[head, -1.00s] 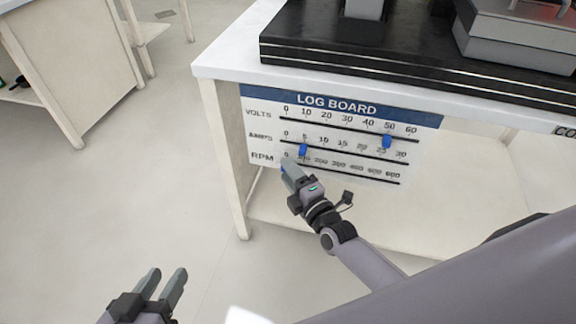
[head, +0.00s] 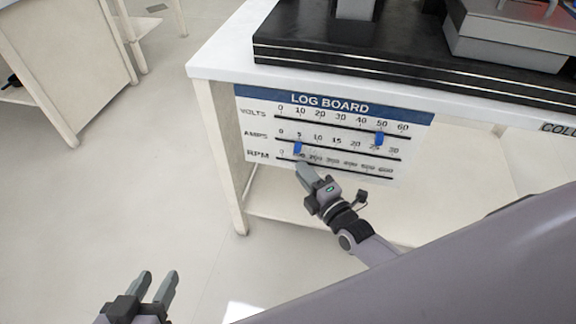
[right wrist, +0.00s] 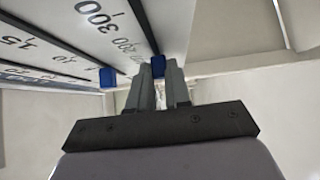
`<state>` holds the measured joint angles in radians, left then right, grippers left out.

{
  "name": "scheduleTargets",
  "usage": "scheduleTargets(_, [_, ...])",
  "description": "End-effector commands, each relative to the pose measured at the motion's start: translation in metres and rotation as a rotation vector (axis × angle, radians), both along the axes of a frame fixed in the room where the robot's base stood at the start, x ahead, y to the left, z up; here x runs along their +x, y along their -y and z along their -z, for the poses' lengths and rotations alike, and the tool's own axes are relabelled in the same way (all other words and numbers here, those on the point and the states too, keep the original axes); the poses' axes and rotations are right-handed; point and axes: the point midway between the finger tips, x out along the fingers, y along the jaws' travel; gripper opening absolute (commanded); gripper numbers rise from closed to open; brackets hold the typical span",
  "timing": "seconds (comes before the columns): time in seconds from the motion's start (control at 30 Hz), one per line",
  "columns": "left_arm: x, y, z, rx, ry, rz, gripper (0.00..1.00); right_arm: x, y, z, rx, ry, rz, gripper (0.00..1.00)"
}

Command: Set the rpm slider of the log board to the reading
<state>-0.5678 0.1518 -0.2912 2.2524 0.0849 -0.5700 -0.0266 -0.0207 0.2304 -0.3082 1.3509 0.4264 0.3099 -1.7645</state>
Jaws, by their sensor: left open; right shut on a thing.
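The log board (head: 418,110) hangs on the front of the bench and has volts, amps and rpm scales. My right gripper (head: 303,168) is at the rpm row, shut on the blue rpm slider. Its fingers hide the slider in the head view. In the right wrist view the rpm slider (right wrist: 158,65) shows at the fingertips (right wrist: 162,76), on the low side of the 200 mark, roughly by 100. My left gripper (head: 157,277) is open and empty, low over the floor and apart from the board.
The blue volts slider (head: 379,138) sits near 50. The blue amps slider (head: 297,147) sits near 5, just above my right fingertips. The bench top (head: 222,58) overhangs the board and carries a black base (head: 400,68). Free floor lies to the left.

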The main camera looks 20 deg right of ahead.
Motion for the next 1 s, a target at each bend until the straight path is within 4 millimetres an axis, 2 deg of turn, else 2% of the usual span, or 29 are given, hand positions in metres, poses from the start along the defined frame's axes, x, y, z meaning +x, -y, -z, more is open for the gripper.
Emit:
scheduleTargets(0.03, [-0.001,-0.003,-0.005,0.019,-0.001,-0.004,0.43,-0.007,0.011,-0.002,-0.006,-0.005,0.002,0.00])
scheduleTargets(0.1, [-0.002,-0.006,-0.006,0.040,0.001,-0.007,0.43,-0.013,0.020,-0.001,-0.004,-0.005,0.002,0.00])
scheduleTargets(0.2, [-0.003,-0.009,-0.005,0.058,0.004,-0.009,0.43,-0.018,0.028,-0.001,-0.002,-0.003,0.001,0.00])
scheduleTargets(0.5, [-0.003,-0.009,-0.004,0.060,0.006,-0.010,0.43,-0.019,0.029,0.000,0.001,-0.002,0.000,0.00])
scheduleTargets(0.53, [-0.003,-0.009,-0.004,0.060,0.006,-0.010,0.43,-0.019,0.029,0.000,0.001,-0.002,0.000,0.25])
scheduleTargets(0.6, [-0.003,-0.009,-0.004,0.060,0.006,-0.010,0.43,-0.019,0.029,0.000,0.000,-0.001,0.000,0.45])
scheduleTargets(0.87, [-0.003,-0.009,-0.005,0.059,0.005,-0.011,0.43,-0.019,0.028,0.000,0.000,-0.001,-0.001,0.45])
scheduleTargets(1.0, [-0.002,-0.010,-0.008,0.061,0.006,-0.011,0.43,-0.026,0.030,-0.001,-0.001,-0.003,0.000,0.45])
